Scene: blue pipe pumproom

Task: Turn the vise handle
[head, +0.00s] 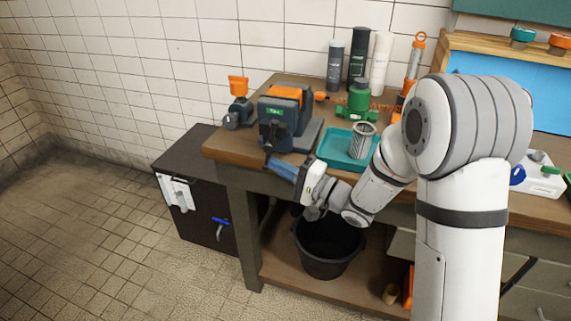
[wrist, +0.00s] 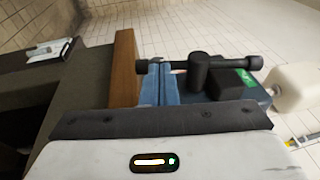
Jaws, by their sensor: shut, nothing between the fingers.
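The vise (head: 285,118), dark blue-grey with orange on top and a green label, stands at the left end of the workbench. Its black handle (wrist: 228,63) is a crossbar with knobbed ends through a round hub in the wrist view. In the head view the handle is small and partly hidden at the vise's front. My gripper (head: 272,163) is below the vise front, at the bench's front edge. Its blue fingers are shut and empty. In the wrist view the fingertips (wrist: 158,66) overlap the bar near its left end; I cannot tell whether they touch it.
A teal tray (head: 329,152) holding a metal mesh cylinder (head: 363,139) lies right of the vise. A green pump-like part (head: 357,101) stands behind it. A black bucket (head: 328,250) is under the bench. A dark cabinet (head: 192,160) stands left; the floor there is clear.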

